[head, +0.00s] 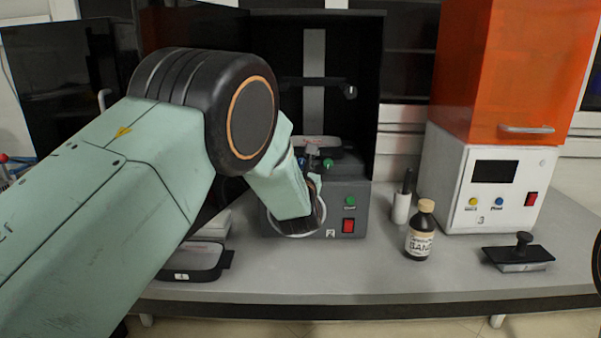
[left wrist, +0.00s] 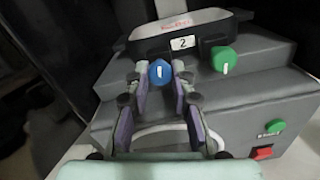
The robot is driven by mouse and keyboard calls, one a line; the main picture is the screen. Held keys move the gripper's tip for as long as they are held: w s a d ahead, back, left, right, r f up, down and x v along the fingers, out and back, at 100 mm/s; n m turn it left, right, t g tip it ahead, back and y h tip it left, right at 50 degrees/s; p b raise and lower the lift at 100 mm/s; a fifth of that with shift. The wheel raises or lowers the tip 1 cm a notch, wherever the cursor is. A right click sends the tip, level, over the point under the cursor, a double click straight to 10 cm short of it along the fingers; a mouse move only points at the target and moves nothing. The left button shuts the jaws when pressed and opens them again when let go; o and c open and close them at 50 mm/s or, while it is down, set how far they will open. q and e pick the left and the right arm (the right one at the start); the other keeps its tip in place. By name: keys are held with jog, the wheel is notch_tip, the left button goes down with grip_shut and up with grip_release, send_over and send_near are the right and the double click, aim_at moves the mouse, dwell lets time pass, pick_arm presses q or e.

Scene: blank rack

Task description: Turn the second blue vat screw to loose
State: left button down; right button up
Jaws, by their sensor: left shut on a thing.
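The blue vat screw (left wrist: 161,72) is on the front of the vat (left wrist: 183,28), which is labelled 2, in the left wrist view. A short white mark on its face stands about upright. My left gripper (left wrist: 160,84) is shut on this screw, with a finger on each side. A green screw (left wrist: 223,60) sits to the right, apart from the fingers. In the head view my left gripper (head: 311,160) is at the dark printer (head: 345,192), and my wrist hides part of it. A bit of the blue screw (head: 301,161) shows there.
A brown bottle (head: 420,232) stands right of the printer. A white machine with an orange cover (head: 510,70) stands farther right, with a black-handled tool (head: 518,254) before it. A dark tray (head: 195,262) lies front left. The bench front between is clear.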

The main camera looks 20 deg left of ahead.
pick_arm(q)
jog(key=shift+n+b, duration=0.55)
jog(key=shift+n, duration=0.55)
jog(key=shift+r, duration=0.1)
jog(key=c, duration=1.1)
grip_release()
jog(key=shift+c, duration=0.2)
notch_tip(320, 180, up, 10)
